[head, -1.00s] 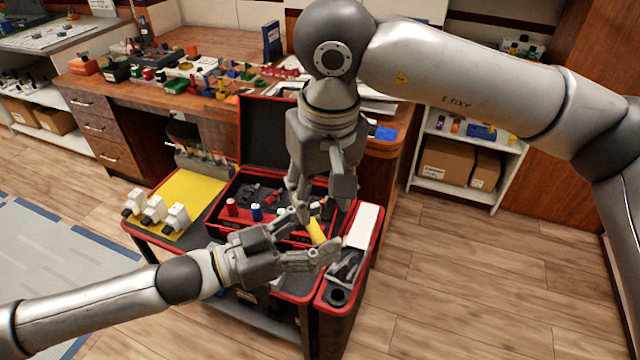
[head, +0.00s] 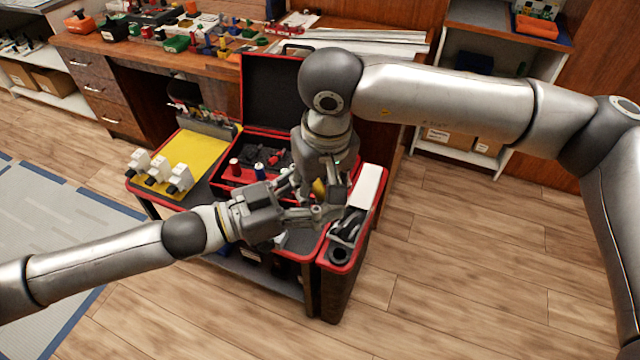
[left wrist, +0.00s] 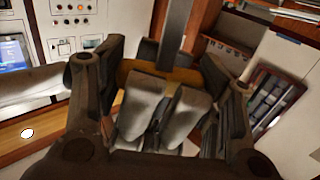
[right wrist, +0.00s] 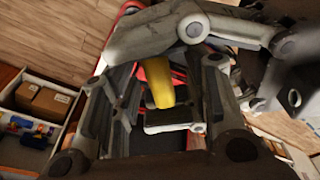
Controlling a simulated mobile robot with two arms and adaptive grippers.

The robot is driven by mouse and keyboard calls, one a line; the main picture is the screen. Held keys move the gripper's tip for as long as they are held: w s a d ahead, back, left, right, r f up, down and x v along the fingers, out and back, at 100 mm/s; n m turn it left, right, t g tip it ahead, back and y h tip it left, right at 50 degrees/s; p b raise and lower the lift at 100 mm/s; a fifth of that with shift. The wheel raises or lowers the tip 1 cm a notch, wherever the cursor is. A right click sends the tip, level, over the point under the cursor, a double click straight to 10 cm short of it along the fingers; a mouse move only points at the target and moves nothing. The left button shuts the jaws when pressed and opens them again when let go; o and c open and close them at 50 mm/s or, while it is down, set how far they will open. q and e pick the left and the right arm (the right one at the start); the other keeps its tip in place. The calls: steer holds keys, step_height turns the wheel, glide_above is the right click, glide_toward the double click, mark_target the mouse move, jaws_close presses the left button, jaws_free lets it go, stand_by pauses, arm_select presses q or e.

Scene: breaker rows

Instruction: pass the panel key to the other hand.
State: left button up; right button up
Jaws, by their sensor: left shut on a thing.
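The panel key shows as a yellow piece (head: 319,188) between my two grippers in the head view. My left gripper (head: 312,214) is shut on it, reaching in from the left over the cart. In the left wrist view the yellow piece (left wrist: 185,75) lies crosswise just beyond my left fingers. My right gripper (head: 322,200) comes down from above with its fingers apart on either side of the key. In the right wrist view the yellow key (right wrist: 161,86) stands between the open right fingers, and the left gripper crosses above. Whether the right fingers touch the key is unclear.
Below is a red-edged cart with an open black case (head: 272,95). A yellow mat (head: 205,150) with white breakers (head: 158,168) lies at left. A white box (head: 366,186) and a dark tool (head: 345,228) sit at right. The wooden desk is behind; floor at right is clear.

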jaws_close()
arm_select(q)
steer(key=o, duration=1.1)
